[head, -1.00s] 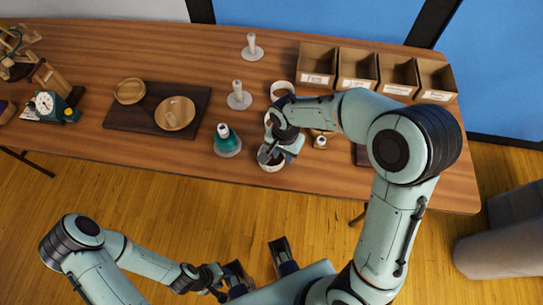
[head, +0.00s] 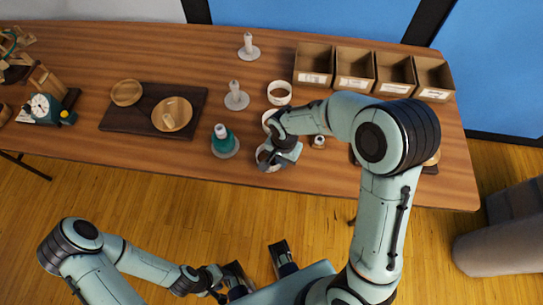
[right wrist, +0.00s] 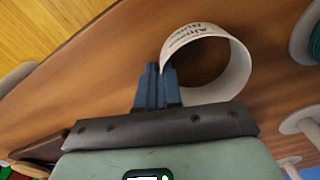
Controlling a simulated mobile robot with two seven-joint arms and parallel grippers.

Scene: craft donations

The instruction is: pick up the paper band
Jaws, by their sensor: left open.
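The paper band (right wrist: 238,72) is a white ring with dark print on its wall, standing on edge on the table in the right wrist view. In the head view, it shows as a white ring (head: 262,158) near the table's front edge, partly hidden by my right gripper (head: 273,156). In the right wrist view, the blue fingers of my right gripper (right wrist: 158,68) are close together at the band's near left wall, apparently pinching it. My left gripper (head: 257,253) is open and empty, over the floor in front of the table.
Another white ring (head: 279,92) stands behind, with one partly hidden between. A teal spool (head: 224,142) is close left, with white spindles (head: 236,97) behind. Open cardboard bins (head: 314,66) line the back right. A dark board (head: 118,120) with wooden dishes lies left.

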